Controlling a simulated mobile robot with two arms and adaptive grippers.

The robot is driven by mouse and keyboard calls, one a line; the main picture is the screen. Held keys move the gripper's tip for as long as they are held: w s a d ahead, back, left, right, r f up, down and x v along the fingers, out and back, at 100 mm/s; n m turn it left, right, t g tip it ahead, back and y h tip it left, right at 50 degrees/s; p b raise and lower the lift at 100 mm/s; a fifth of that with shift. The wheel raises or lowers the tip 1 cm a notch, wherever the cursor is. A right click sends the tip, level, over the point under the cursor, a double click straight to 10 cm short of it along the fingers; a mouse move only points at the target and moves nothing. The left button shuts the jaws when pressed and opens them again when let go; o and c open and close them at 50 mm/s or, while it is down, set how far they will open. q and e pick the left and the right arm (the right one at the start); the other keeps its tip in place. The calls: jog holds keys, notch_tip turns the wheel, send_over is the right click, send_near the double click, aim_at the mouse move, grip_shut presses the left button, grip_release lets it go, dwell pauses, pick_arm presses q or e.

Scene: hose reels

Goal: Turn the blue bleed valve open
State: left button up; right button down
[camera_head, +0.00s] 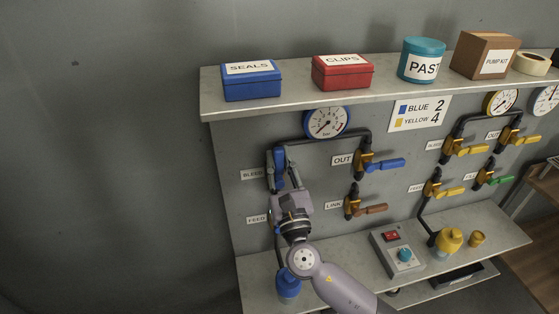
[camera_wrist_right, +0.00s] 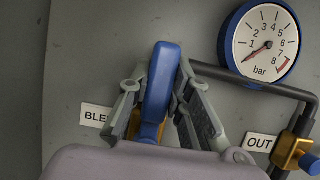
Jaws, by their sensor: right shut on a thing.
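The blue bleed valve handle (camera_head: 280,168) is at the left of the panel beside the BLEED label (camera_head: 251,174). In the right wrist view the handle (camera_wrist_right: 162,85) points up, tilted slightly right, with a bit of its brass body (camera_wrist_right: 148,131) below. My right gripper (camera_head: 280,165) is shut on this handle, one finger on each side; its fingers also show in the right wrist view (camera_wrist_right: 160,95). The gripper hides most of the valve body and the feed valve in the head view. My left gripper is not in view.
The blue OUT valve handle (camera_head: 384,164) and the brown LINK handle (camera_head: 376,209) lie to the right. A shelf (camera_head: 300,98) with boxes runs above. A control box (camera_head: 398,252) stands on the lower ledge. Yellow-side valves (camera_head: 468,148) are farther right.

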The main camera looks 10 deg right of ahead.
jog(key=shift+f, duration=0.2)
jog(key=c, duration=1.4)
grip_release()
jog(key=shift+r, duration=0.15)
jog(key=shift+c, duration=0.2)
jog(key=v, duration=1.2)
